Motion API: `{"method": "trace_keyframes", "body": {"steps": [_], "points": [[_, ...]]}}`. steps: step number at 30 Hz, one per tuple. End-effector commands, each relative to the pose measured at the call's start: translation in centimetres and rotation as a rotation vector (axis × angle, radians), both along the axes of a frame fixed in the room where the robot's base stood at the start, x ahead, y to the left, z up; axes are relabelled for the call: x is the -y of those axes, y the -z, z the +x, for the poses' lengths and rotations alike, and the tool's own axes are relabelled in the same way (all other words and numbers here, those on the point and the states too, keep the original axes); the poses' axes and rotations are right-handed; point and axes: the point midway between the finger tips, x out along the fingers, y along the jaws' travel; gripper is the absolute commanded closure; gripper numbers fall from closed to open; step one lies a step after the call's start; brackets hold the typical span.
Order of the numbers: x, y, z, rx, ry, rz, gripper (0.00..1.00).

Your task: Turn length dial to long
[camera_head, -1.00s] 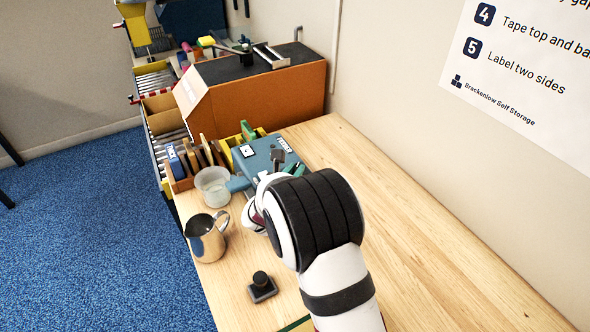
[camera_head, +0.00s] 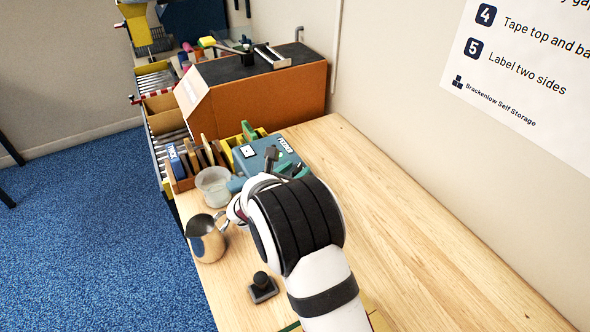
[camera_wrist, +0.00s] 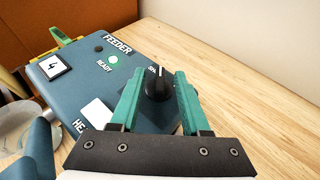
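The blue-grey feeder box (camera_head: 245,165) stands on the bench beyond my arm. In the wrist view its top panel (camera_wrist: 75,85) carries the dial, a black knob (camera_wrist: 157,86) with a pale pointer line. A label beside the knob is partly covered; only its first letters, apparently "SH", show. My gripper (camera_wrist: 160,80) has two green fingers, spread apart, with the knob between them in the picture. I cannot tell whether either finger touches it. In the head view my gripper (camera_head: 291,170) is partly hidden behind my white and black wrist.
A clear cup (camera_head: 212,187) and a metal jug (camera_head: 206,240) stand left of my arm, the jug close to my wrist. A small black knobbed block (camera_head: 262,287) lies nearer. A large brown box (camera_head: 265,100) stands behind the feeder. The bench is clear on the right.

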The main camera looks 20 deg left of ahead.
Motion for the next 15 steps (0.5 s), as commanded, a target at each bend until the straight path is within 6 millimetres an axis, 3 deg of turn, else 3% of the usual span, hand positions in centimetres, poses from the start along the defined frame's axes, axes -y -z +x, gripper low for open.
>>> {"method": "trace_keyframes", "body": {"steps": [8,15], "points": [[-0.2,-0.3,-0.8,-0.001,-0.003,-0.001,0.54],[-0.9,-2.5,-5.9,0.0,-0.004,0.002,0.54]]}}
